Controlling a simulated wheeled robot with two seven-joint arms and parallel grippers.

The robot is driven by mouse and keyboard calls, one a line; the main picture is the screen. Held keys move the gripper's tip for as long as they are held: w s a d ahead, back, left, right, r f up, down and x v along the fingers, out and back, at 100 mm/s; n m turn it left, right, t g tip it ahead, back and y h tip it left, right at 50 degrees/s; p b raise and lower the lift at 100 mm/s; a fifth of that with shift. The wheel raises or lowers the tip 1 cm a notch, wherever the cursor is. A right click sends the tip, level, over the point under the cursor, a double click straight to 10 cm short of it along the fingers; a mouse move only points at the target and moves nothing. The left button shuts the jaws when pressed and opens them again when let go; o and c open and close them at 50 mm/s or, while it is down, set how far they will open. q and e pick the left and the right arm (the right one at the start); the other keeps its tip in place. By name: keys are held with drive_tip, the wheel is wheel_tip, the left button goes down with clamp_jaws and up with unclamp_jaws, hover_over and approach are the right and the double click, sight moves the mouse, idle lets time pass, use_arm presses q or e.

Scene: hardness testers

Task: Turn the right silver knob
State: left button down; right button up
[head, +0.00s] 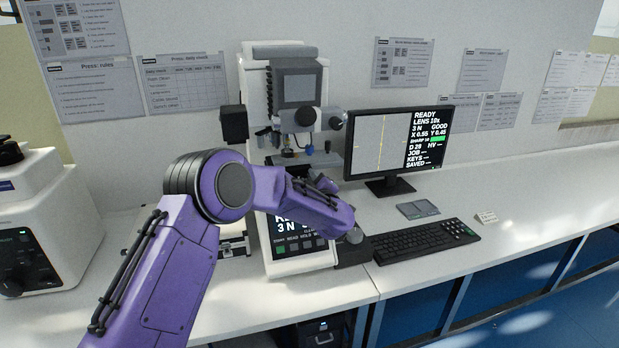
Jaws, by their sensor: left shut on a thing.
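The hardness tester (287,55) stands upright against the wall, with a grey screen on its head and a lit panel (298,230) on its base. My left arm reaches across its front from the lower left. My left gripper (326,184) is at the right side of the stage area, mostly behind my purple forearm. It is shut on the right silver knob, which my arm and hand hide. The hold itself cannot be seen clearly. A small stage area with brass and blue parts (290,150) shows above the forearm. My right gripper is not in view.
A monitor (385,185) stands right of the tester, reading READY, 3 N and GOOD. A keyboard (425,241), a grey pad (417,210) and a small card (486,217) lie before it. A white machine (45,225) stands at the left.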

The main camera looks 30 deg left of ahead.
use_arm(q)
drive_tip(key=shift+f+m, duration=0.15)
drive_tip(key=shift+m, duration=0.15)
drive_tip(key=c, duration=0.9)
unclamp_jaws()
drive_tip(key=shift+d, duration=0.1)
drive_tip(key=b+v, duration=0.3)
drive_tip(key=v, duration=0.7)
drive_tip(key=shift+s+d, duration=0.15)
drive_tip(key=shift+s, duration=0.05)
